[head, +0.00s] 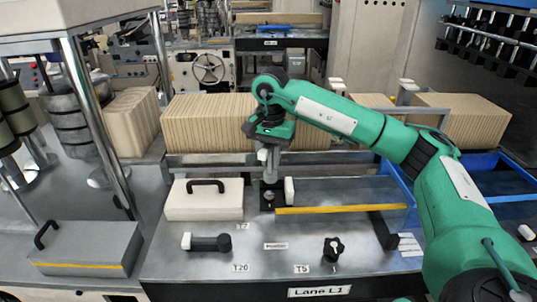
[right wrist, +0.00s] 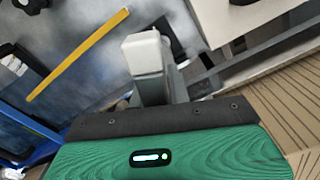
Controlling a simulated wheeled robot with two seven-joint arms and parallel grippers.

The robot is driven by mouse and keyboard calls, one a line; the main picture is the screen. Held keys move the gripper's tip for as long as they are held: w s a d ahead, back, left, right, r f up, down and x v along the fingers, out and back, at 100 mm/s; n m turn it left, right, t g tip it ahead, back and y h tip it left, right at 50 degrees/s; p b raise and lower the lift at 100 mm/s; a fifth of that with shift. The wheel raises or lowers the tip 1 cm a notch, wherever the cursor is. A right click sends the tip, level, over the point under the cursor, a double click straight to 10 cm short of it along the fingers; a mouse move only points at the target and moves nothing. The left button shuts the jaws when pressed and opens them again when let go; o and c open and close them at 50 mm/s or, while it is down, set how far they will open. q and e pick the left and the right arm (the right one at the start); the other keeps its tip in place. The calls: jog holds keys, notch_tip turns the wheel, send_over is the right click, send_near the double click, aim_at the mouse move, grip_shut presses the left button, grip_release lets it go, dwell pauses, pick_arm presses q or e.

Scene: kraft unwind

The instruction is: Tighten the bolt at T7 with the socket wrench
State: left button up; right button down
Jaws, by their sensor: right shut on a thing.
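My right gripper (head: 269,158) points down at the middle of the bench, shut on a grey upright tool that I take to be the socket wrench (head: 269,180). Its lower end is at a small black block (head: 267,205), just above and right of the T7 label (head: 242,227). The bolt itself is hidden or too small to tell. A white block (head: 289,190) stands beside the tool. In the right wrist view a white block (right wrist: 143,52) and a grey shaft stand in front of the gripper. My left gripper is not in view.
A white cover with a black handle (head: 205,198) lies left of the tool. A black lever (head: 208,242) is by T20 and a star knob (head: 333,248) by T5. A yellow-edged plate (head: 340,194) is at the right. Brown card stacks (head: 208,120) stand behind.

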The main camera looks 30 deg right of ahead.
aim_at(269, 171)
jog(key=shift+w+f, duration=0.15)
jog(key=shift+f, duration=0.25)
jog(key=shift+w+f, duration=0.2)
jog(key=shift+f, duration=0.15)
jog(key=shift+w+f+b, duration=0.1)
jog(key=shift+f+b, duration=0.15)
jog(key=shift+b, duration=0.05)
jog(key=shift+f, duration=0.3)
jog(key=shift+s+f+b, duration=0.2)
jog(key=shift+s+b, duration=0.05)
jog(key=shift+b, duration=0.05)
jog(key=shift+w+f+b, duration=0.15)
jog(key=shift+f+b, duration=0.15)
jog(key=shift+f, duration=0.35)
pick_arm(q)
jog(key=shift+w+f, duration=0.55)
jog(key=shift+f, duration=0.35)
pick_arm(e)
jog(key=shift+r, duration=0.1)
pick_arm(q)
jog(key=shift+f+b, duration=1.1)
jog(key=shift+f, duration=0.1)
pick_arm(e)
jog(key=shift+f, duration=0.85)
